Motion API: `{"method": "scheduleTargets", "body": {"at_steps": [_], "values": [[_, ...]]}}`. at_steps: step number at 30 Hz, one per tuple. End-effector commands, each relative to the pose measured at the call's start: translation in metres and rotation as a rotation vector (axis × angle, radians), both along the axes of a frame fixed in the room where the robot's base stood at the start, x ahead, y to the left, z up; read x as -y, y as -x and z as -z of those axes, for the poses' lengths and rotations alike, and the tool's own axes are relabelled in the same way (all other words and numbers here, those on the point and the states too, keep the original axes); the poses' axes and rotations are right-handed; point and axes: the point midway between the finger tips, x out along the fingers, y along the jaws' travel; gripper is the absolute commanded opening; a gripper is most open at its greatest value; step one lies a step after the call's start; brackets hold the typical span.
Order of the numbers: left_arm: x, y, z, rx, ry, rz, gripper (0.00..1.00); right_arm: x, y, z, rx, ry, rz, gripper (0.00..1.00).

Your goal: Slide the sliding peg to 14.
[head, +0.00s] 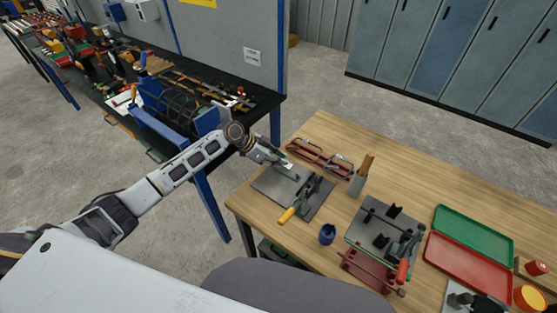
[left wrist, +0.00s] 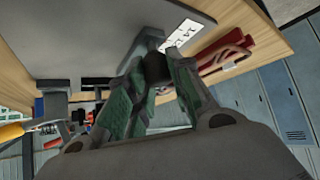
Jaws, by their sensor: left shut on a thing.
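My left gripper (head: 287,168) reaches over the back left part of a grey plate (head: 268,186) on the wooden table. In the left wrist view the gripper (left wrist: 155,75) is shut on a dark, round piece, the sliding peg (left wrist: 157,68), between its green-lined fingers. A grey block stands right beside the peg. A white scale strip (left wrist: 183,36) with dark marks lies next to it on the plate; I cannot read the marks surely. In the head view the gripper hides the peg. My right gripper is not in view.
Red clamps (head: 320,158) lie behind the plate, and a grey cup (head: 357,184) with wooden handles stands to its right. A blue cup (head: 327,234) stands in front. A second grey fixture (head: 365,222), a green tray (head: 475,214) and a red tray (head: 440,243) fill the right.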

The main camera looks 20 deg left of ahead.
Motion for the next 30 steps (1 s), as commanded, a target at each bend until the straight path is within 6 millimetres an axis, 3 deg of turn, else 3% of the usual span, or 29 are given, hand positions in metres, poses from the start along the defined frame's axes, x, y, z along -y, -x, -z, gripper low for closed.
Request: {"method": "scheduleTargets", "body": {"at_steps": [9, 19, 20, 24, 30], "values": [[-0.018, -0.007, 0.001, 0.002, -0.001, -0.004, 0.0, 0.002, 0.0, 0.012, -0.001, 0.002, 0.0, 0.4], [-0.019, -0.007, -0.001, 0.002, -0.001, -0.002, 0.0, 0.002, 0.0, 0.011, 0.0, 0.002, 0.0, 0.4], [-0.018, -0.007, -0.001, 0.002, -0.001, -0.002, 0.26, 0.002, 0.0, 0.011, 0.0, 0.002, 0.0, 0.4], [-0.018, -0.007, 0.0, 0.001, -0.001, -0.001, 0.44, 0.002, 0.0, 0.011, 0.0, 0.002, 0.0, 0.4], [-0.018, -0.007, 0.0, 0.001, -0.001, -0.001, 0.44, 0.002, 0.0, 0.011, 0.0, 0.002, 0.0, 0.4]]}}
